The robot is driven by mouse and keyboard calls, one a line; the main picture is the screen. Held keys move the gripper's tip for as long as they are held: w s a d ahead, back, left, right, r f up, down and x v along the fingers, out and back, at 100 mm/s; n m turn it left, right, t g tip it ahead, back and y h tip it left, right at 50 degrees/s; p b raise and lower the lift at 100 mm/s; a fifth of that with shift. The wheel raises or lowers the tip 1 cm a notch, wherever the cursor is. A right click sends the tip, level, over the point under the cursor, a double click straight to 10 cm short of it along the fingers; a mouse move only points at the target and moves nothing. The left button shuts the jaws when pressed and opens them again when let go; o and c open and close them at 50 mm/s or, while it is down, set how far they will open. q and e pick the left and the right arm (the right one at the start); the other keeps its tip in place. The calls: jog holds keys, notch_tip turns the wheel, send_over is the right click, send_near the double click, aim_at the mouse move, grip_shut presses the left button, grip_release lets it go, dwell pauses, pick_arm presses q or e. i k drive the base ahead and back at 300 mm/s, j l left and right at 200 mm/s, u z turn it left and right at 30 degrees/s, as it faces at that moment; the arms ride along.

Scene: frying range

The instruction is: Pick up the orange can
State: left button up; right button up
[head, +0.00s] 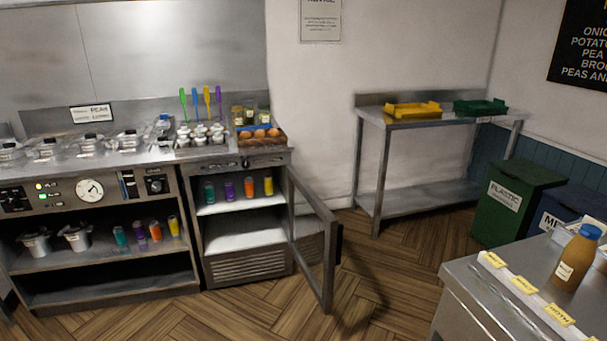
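One orange can (249,187) stands upright on the upper shelf of the open cabinet, between a purple can (229,190) and a yellow can (268,185). A teal can (209,192) stands at the left of that row. Another orange can (155,231) stands on the open shelf under the counter to the left, between a purple can (140,234) and a yellow can (173,227). A teal can (120,238) stands at the left of this second row. Neither of my grippers is in view.
The cabinet door (314,240) stands open, jutting into the floor (370,275). A steel table (430,192) with yellow (412,110) and green trays (480,107) stands behind. Green (513,203) and blue bins (565,210) are right. A counter (465,300) with a brown bottle (577,257) fills the lower right.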

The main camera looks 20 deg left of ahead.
aim_at(154, 226)
jog(key=u, duration=1.75)
jog(key=i+l, duration=0.2)
jog(key=i, duration=0.2)
jog(key=i+l, duration=0.2)
jog(key=i, duration=0.2)
jog(key=i+l+u, duration=0.1)
jog(key=i, duration=0.3)
jog(key=l, duration=0.1)
